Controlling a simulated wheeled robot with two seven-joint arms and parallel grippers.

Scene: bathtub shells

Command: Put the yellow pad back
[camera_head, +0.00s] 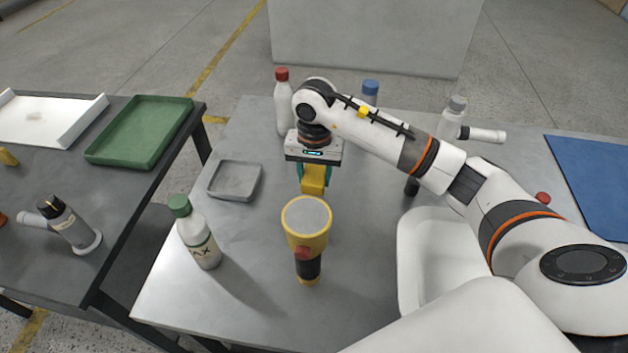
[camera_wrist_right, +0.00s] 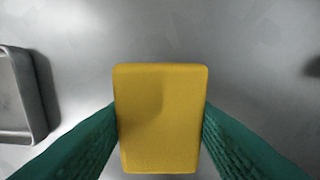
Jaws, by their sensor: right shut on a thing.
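The yellow pad (camera_head: 313,184) is a small block held upright under my right gripper (camera_head: 314,172). My right gripper is shut on it, with a teal finger against each side. In the right wrist view the pad (camera_wrist_right: 161,115) fills the middle between the teal fingers. I cannot tell whether its lower end touches the table. A small grey tray (camera_head: 217,193) lies empty on the table, left of the pad; it also shows at the left edge of the right wrist view (camera_wrist_right: 38,118). My left gripper is not in view.
A yellow flashlight (camera_head: 308,244) stands in front of the pad on the grey table (camera_head: 165,296). A green-capped bottle (camera_head: 199,238) stands front left, a red-capped bottle (camera_head: 284,105) behind. Blue-capped (camera_head: 370,90) and grey-capped (camera_head: 452,115) bottles stand behind my arm. The table between pad and tray is clear.

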